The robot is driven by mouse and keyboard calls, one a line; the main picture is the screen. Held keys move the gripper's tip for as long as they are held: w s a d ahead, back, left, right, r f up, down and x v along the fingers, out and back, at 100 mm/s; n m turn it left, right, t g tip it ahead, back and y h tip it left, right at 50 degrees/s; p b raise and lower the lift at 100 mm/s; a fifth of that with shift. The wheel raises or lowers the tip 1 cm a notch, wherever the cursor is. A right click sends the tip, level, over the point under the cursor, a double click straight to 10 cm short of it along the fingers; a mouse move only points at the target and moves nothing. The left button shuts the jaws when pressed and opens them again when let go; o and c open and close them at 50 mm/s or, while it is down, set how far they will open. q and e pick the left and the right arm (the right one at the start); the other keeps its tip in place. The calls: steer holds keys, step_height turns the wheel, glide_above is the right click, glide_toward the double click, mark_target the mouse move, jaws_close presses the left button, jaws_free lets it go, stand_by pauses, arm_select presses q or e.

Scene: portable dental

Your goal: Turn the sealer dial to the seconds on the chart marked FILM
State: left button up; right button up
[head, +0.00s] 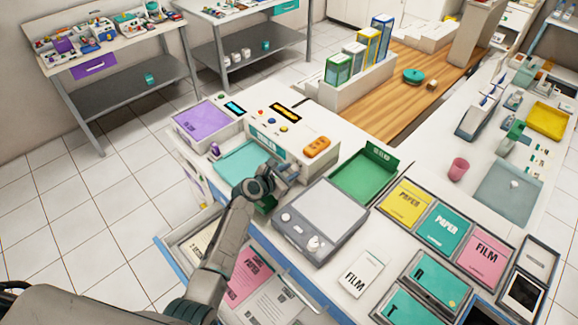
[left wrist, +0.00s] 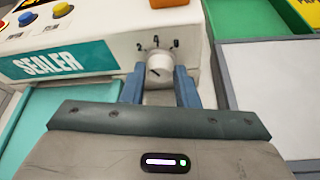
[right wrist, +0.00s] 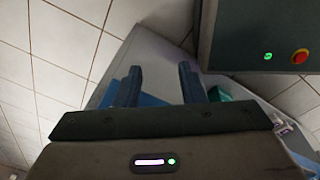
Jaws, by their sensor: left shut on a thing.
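The white sealer (head: 265,143) stands on the counter, with a teal SEALER label (left wrist: 62,62) on its front. My left gripper (head: 287,172) is shut on the dial, one blue finger on each side (left wrist: 159,85). In the head view the gripper hides the dial. A white FILM card (head: 361,274) and a pink FILM card (head: 484,254) lie on the counter; no seconds are readable. My right gripper (right wrist: 160,85) is open and empty.
A teal tray (head: 243,160) lies before the sealer and a green tray (head: 366,177) to its right. A grey device (head: 318,217) stands close to my left gripper. An open drawer (head: 180,240) with printed sheets lies below my left arm.

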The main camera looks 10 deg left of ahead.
arm_select(q)
steer(key=shift+a+n+g+h+p, duration=0.1)
steer(key=shift+n+g+h+p, duration=0.25)
steer(key=shift+n, duration=0.55)
steer(key=o, duration=0.9)
steer(key=shift+o, duration=0.2)
steer(key=shift+h, duration=0.25)
steer(key=shift+s+a+r, duration=0.1)
steer(key=shift+s+a, duration=0.2)
steer(key=shift+s, duration=0.05)
steer(key=b+v, duration=0.2)
steer(key=v, duration=0.6)
steer(key=shift+s+a, duration=0.1)
steer(key=shift+v, duration=0.8)
